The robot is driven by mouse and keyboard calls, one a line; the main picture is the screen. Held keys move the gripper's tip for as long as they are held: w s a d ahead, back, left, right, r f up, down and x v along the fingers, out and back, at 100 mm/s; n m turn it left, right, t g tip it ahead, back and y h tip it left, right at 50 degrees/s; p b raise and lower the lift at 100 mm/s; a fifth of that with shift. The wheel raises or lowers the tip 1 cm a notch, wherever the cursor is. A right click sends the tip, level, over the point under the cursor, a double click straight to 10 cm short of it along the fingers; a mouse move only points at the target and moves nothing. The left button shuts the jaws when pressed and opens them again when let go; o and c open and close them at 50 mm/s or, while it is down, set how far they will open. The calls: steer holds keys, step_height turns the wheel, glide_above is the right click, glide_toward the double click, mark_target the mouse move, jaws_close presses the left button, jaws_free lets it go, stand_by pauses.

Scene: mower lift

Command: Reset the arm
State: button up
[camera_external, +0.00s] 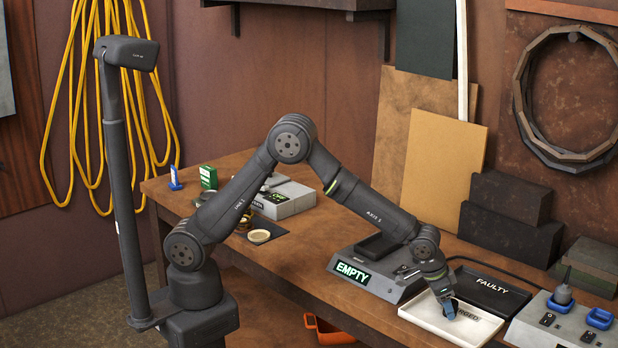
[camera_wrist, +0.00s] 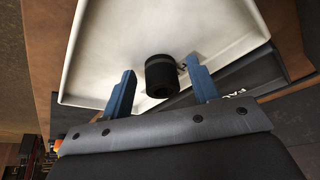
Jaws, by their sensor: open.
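My arm (camera_external: 372,202) reaches out over the workbench, bent at the elbow, with its wrist low at the front right. My gripper (camera_external: 449,309) points down over a white tray. In the wrist view its two blue fingers (camera_wrist: 160,68) are apart. A short black cylinder (camera_wrist: 160,75) with a grey band shows between them, over the white tray (camera_wrist: 110,45). The fingers look clear of it, with a gap on each side. In the external view the cylinder is hidden or too small to make out.
Behind the white tray (camera_external: 420,311) lies a black tray (camera_external: 488,290) marked FAULTY. A grey station (camera_external: 400,287) reading EMPTY stands left of it. A grey unit (camera_external: 560,330) with blue parts is at the right. Dark blocks (camera_external: 505,220) stand behind.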

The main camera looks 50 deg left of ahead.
steer(key=v, duration=1.2)
steer(key=x, duration=1.3)
steer(key=r, duration=0.5)
steer(key=shift+s+d+r, duration=0.15)
steer(key=shift+s, duration=0.25)
steer(key=s+d+r, duration=0.1)
steer(key=s+r, duration=0.5)
steer(key=s, duration=0.4)
steer(key=w+a+n, duration=0.1)
steer(key=w+a, duration=0.4)
steer(key=w, duration=0.3)
steer(key=w+a+n+y, duration=0.1)
steer(key=w+a+n, duration=0.1)
steer(key=w+a, duration=0.3)
steer(key=w+a+n, duration=0.1)
steer(key=w+a, duration=0.4)
steer(key=w, duration=0.6)
steer(key=shift+a+f+n+t, duration=0.1)
steer(key=shift+f+n+t, duration=0.2)
steer(key=shift+n+t, duration=0.1)
steer(key=w+a+n, duration=0.1)
steer(key=w+a, duration=0.4)
steer(key=a, duration=0.3)
steer(key=w+a+n+y, duration=0.1)
steer(key=w+a+n, duration=0.1)
steer(key=w+a, duration=0.3)
steer(key=w+a+f+n+y, duration=0.1)
steer(key=w+a, duration=0.5)
steer(key=a, duration=0.6)
steer(key=shift+a, duration=0.15)
